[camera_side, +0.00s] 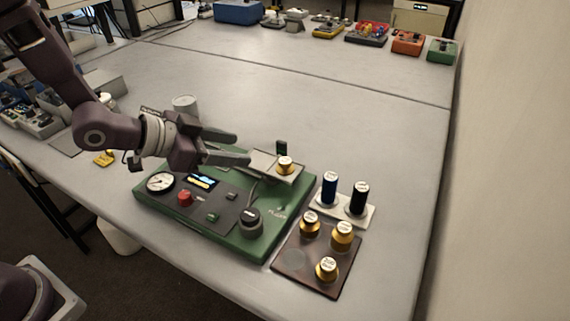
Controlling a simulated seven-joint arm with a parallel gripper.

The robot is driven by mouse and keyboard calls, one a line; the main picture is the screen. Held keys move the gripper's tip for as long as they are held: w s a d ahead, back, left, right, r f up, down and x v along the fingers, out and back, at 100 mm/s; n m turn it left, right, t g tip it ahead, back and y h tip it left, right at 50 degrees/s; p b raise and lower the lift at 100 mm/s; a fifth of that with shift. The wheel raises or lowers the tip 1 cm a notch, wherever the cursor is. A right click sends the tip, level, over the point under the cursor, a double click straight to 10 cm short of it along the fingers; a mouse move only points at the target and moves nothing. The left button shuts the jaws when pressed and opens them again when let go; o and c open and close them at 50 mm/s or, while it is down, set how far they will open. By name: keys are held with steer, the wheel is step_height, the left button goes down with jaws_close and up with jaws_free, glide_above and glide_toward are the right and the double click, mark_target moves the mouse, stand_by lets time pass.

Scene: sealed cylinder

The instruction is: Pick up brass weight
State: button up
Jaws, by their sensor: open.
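One brass weight (285,166) with a pale top stands on the silver plate (262,165) at the back right of the green apparatus (175,216). Brass weights also stand on the brown tray (291,283) at the right: one at the back left (309,226), one at the back right (342,238) and one at the front (326,270). My gripper (243,148) is open and empty, with its fingers pointing right, left of the weight on the plate and apart from it. Its exact height is hard to tell.
A blue cylinder (329,190) and a black cylinder (358,199) stand on a white holder (347,216) behind the tray. The apparatus has a dial (160,182), a red button (185,198) and a black knob (250,220). The table's middle is clear. A wall (510,180) is at the right.

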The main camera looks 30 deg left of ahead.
mark_target(283, 160)
steer(key=d+f+h, duration=0.2)
steer(key=d, duration=0.1)
steer(key=shift+d+h, duration=0.15)
steer(key=shift+h, duration=0.25)
steer(key=shift+d, duration=0.35)
steer(key=x, duration=0.6)
steer(key=shift+w+r, duration=0.15)
steer(key=shift+w, duration=0.45)
steer(key=shift+t, duration=0.3)
jaws_close()
